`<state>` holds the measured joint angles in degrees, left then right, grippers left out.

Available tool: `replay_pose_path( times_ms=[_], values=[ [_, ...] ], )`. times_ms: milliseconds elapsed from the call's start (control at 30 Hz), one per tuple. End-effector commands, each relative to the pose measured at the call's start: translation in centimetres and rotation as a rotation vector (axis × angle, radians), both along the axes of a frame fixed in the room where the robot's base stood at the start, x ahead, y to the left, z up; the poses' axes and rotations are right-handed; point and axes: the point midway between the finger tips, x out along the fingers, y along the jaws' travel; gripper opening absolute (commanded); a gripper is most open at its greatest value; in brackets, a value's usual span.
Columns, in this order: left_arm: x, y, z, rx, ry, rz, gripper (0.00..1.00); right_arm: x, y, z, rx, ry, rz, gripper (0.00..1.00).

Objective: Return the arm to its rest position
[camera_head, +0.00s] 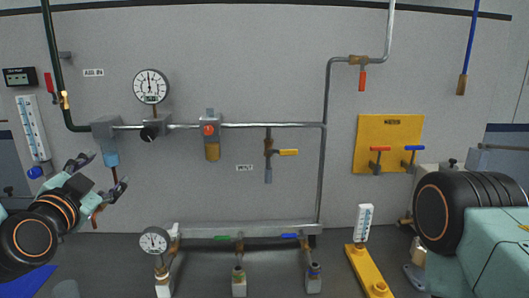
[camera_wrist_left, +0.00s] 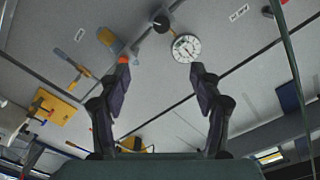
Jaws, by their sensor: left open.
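My left gripper (camera_head: 103,174) is at the left of the head view, on the arm that comes in from the left edge. Its two dark fingers are spread apart with nothing between them. It is in front of the wall, just below the grey block with a blue cup (camera_head: 109,143), and I cannot tell the depth gap. In the left wrist view, the gripper (camera_wrist_left: 159,70) points up at the wall, fingers apart and empty. My right arm (camera_head: 470,225) shows as a large black joint and pale teal link at the right edge. Its gripper is out of view.
Metal pipes run across the wall, with an upper round gauge (camera_head: 151,87) and a brass-bottomed filter unit (camera_head: 211,137). A yellow panel (camera_head: 390,128) carries red and blue valve handles. A lower manifold (camera_head: 240,230) holds several valves. A yellow base (camera_head: 367,268) bears a white tube gauge.

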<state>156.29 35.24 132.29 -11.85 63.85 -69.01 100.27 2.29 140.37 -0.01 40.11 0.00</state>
Motion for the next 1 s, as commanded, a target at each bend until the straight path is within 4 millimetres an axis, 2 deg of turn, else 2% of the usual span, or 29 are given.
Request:
replay_pose_path(
  times_ms=[333, 433, 667, 800, 867, 1000],
  values=[
    [-0.3, -1.1, -2.8, -0.359, 0.102, -0.007, 0.65, 0.0, 0.0, -0.1, 0.000, 0.000, 0.000, 0.00],
    [-0.9, -2.0, -6.3, -0.483, 0.188, 0.002, 0.65, 0.0, 0.0, -0.8, 0.000, 0.000, 0.000, 0.00],
    [-4.8, -4.6, -20.2, -0.732, 0.487, 0.105, 0.65, 0.0, 0.0, -4.2, 0.000, 0.000, 0.000, 0.00],
    [-8.6, -5.8, -28.7, -0.816, 0.666, 0.200, 0.65, 0.0, 0.0, -6.3, 0.000, 0.000, 0.000, 0.00],
    [-10.5, -6.3, -32.1, -0.840, 0.737, 0.243, 0.65, 0.0, 0.0, -7.3, 0.000, 0.000, 0.000, 0.00],
    [-15.5, -7.1, -39.9, -0.864, 0.904, 0.351, 0.65, 0.0, 0.0, -9.5, 0.000, 0.000, 0.000, 0.00]
  ],
)
